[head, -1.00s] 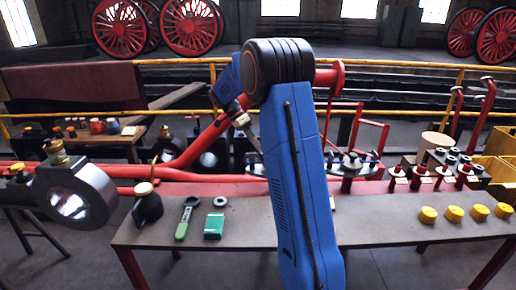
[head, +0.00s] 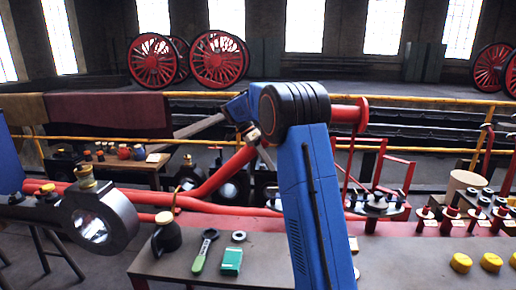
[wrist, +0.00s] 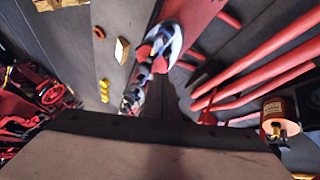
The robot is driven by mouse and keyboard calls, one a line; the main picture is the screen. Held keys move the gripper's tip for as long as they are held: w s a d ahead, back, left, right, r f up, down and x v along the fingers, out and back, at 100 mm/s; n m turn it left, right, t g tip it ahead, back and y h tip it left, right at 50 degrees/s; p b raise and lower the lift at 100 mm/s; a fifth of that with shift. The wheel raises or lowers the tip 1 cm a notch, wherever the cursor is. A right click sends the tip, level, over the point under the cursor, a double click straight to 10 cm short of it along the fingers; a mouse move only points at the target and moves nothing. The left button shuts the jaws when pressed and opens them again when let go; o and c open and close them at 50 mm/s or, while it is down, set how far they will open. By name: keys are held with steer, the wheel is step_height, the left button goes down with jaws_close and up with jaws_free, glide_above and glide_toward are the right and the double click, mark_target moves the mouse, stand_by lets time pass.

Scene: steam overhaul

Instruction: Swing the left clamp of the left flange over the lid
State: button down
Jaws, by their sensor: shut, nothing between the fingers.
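In the head view my gripper (head: 264,158) hangs from the wrist beyond the raised blue arm, small and partly hidden. It looks closed and holds nothing. The left flange (head: 274,201) shows only as dark pieces beside my blue arm link, which covers most of it; its left clamp cannot be told apart. In the wrist view a round silver disc (wrist: 170,42) with red and dark parts around it lies at the upper middle; I cannot tell whether it is the flange's lid. The gripper appears apart from the flange.
Another flange (head: 377,204) with dark clamps stands to the right. Red pipes (head: 215,178) run behind the bench (head: 175,262). A large ring fitting (head: 122,212) stands left.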

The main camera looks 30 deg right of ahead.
steer(key=v, duration=0.8)
steer(key=shift+r, duration=0.3)
steer(key=shift+w+a, duration=0.1)
steer(key=shift+w, duration=0.05)
